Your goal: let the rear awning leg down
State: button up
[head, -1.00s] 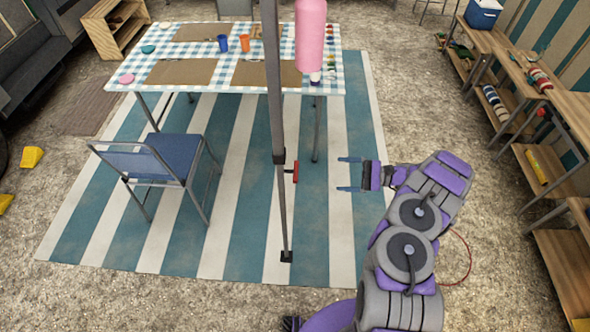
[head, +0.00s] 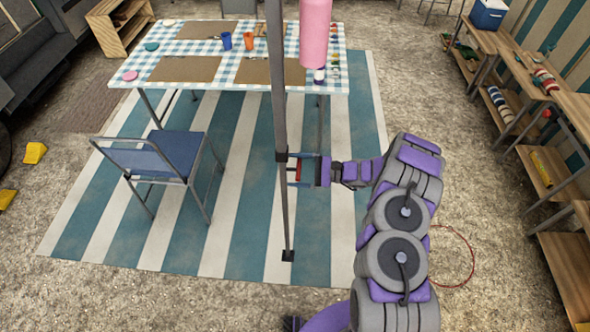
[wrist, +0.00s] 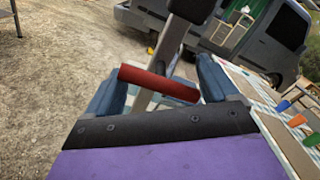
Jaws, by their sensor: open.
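The awning leg (head: 278,100) is a grey upright pole with a black collar and a black foot (head: 288,255) near the mat. A red lever (head: 298,170) sticks out from the collar to the right. My gripper (head: 303,170) is open, with its blue fingers around the red lever, one on each side. In the wrist view the red lever (wrist: 158,83) lies between the two open fingers, slightly tilted, with the grey leg and black collar (wrist: 192,10) behind it. I cannot tell whether the fingers touch the lever.
A table with a checked cloth (head: 205,48) stands behind the leg, and a blue chair (head: 165,160) is to the left. A pink cylinder (head: 314,32) hangs right of the leg. Wooden shelves (head: 558,95) line the right. The striped mat (head: 240,240) around the foot is clear.

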jog(key=shift+a, duration=0.4)
jog(key=c, duration=1.3)
notch_tip(320, 180, down, 12)
jog(key=b, duration=0.7)
jog(key=o, duration=1.3)
